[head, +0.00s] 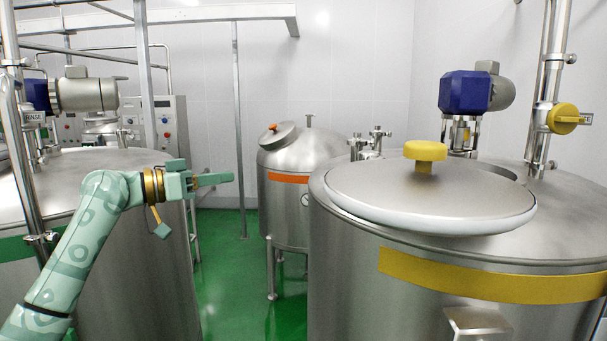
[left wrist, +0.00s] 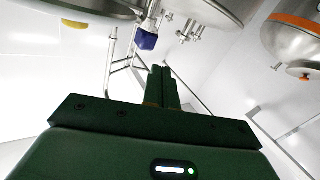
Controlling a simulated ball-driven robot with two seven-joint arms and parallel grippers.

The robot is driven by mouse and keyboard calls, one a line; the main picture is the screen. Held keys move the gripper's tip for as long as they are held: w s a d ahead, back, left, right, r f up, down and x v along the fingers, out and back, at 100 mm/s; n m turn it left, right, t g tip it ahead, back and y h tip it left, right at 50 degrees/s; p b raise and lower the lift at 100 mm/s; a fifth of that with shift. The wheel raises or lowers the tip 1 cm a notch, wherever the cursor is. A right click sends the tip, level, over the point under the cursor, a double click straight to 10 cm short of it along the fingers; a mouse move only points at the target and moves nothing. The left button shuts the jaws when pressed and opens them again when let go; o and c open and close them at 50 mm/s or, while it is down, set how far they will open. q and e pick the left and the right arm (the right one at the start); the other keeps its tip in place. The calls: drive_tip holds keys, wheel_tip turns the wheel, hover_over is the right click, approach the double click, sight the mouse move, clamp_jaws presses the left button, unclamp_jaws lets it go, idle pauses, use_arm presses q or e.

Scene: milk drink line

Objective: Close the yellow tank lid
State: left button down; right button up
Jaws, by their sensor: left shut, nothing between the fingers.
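The yellow tank (head: 450,290) is a large steel tank with a yellow band, at the right in the head view. Its round steel lid (head: 370,195) with a yellow knob (head: 425,153) lies over the top opening. Part of the opening's rim shows behind the lid at the right; I cannot tell whether it is fully seated. In the left wrist view the knob (left wrist: 75,24) shows at the upper left. My left gripper (head: 230,178) is shut and empty, left of the lid and apart from it. Its fingers (left wrist: 163,72) also show together in the left wrist view. My right gripper is not in view.
A smaller tank (head: 285,215) with an orange band and a tilted lid (head: 277,135) stands behind. A blue motor (head: 465,92) and a pipe with a yellow valve handle (head: 565,118) rise behind the yellow lid. Another tank (head: 120,250) is at left. Green floor (head: 240,290) lies between.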

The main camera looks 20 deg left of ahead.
use_arm(q)
drive_tip(key=s+d+r+m+g+h, duration=0.2)
drive_tip(key=s+d+m+g+h, duration=0.3)
drive_tip(key=s+d+m+g, duration=0.3)
drive_tip(key=p, duration=0.5)
approach(328, 191)
drive_tip(key=shift+n+t+y, duration=0.4)
drive_tip(key=x, duration=0.6)
drive_tip(key=shift+s+r, duration=0.25)
drive_tip(key=shift+r, duration=0.1)
drive_tip(key=shift+w+d+f, duration=0.1)
drive_tip(key=shift+w+d, duration=0.05)
drive_tip(key=shift+d, duration=0.3)
drive_tip(key=shift+f, duration=0.1)
